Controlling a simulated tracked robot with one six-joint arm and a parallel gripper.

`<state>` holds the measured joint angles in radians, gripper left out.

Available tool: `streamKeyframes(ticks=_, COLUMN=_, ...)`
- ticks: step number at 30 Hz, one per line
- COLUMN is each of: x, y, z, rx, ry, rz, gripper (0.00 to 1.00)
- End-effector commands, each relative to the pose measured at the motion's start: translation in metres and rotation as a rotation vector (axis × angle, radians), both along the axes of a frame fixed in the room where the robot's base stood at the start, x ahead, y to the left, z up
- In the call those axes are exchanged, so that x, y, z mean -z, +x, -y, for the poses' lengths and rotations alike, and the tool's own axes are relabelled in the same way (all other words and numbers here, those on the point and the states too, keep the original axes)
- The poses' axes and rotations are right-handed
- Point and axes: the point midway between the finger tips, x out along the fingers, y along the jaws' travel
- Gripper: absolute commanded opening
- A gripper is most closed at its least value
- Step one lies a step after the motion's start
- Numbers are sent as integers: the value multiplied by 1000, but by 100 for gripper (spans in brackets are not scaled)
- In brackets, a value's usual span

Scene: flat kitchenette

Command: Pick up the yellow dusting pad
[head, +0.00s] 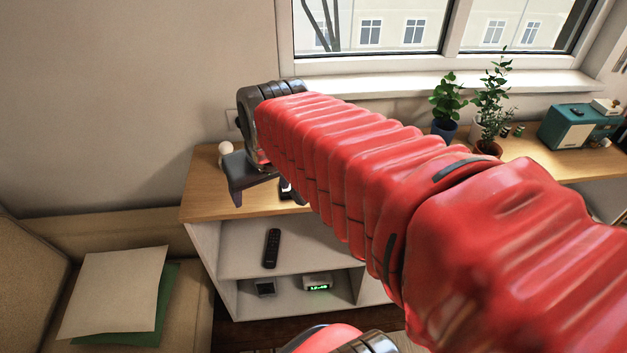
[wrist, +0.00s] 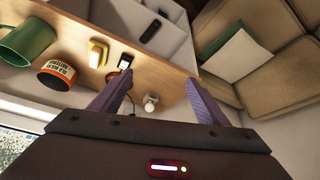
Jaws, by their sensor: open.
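The yellow dusting pad appears to be the small yellow item with a pale edge (wrist: 97,53) on the wooden shelf top, left of my gripper in the wrist view. In the head view it cannot be made out; my red arm covers that part of the shelf. My gripper (wrist: 158,78) is open, its two purple-grey fingers wide apart, with nothing held between them. In the head view my gripper (head: 240,178) is over the left end of the shelf top.
By the pad are a black device (wrist: 125,62), an orange-and-black tin (wrist: 58,73) and a green mug (wrist: 28,43). A pale bulb-like object (wrist: 150,102) is near the fingers. A remote (head: 272,248) lies on the shelf below. Potted plants (head: 447,105) and a teal radio (head: 570,128) stand right.

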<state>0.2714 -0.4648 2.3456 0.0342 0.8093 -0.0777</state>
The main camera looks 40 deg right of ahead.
Motion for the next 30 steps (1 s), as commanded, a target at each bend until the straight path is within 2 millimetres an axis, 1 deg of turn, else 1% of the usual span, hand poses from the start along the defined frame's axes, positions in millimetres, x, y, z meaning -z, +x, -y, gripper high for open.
streamKeyframes(ticks=1, x=4, y=7, z=15, rx=32, ry=3, rz=-10, gripper=69)
streamKeyframes(ticks=5, x=12, y=24, z=53, rx=101, ry=7, rz=-22, gripper=69)
streamKeyframes(ticks=8, x=20, y=35, z=85, rx=155, ry=11, rz=-31, gripper=69)
streamKeyframes(ticks=9, x=23, y=38, z=98, rx=177, ry=12, rz=-34, gripper=69)
streamKeyframes(ticks=15, x=44, y=47, z=163, rx=277, ry=20, rz=-51, gripper=69)
streamKeyframes(ticks=18, x=52, y=49, z=185, rx=311, ry=22, rz=-54, gripper=69)
streamKeyframes(ticks=22, x=57, y=49, z=199, rx=332, ry=23, rz=-56, gripper=69)
streamKeyframes(ticks=30, x=57, y=49, z=201, rx=334, ry=23, rz=-55, gripper=69)
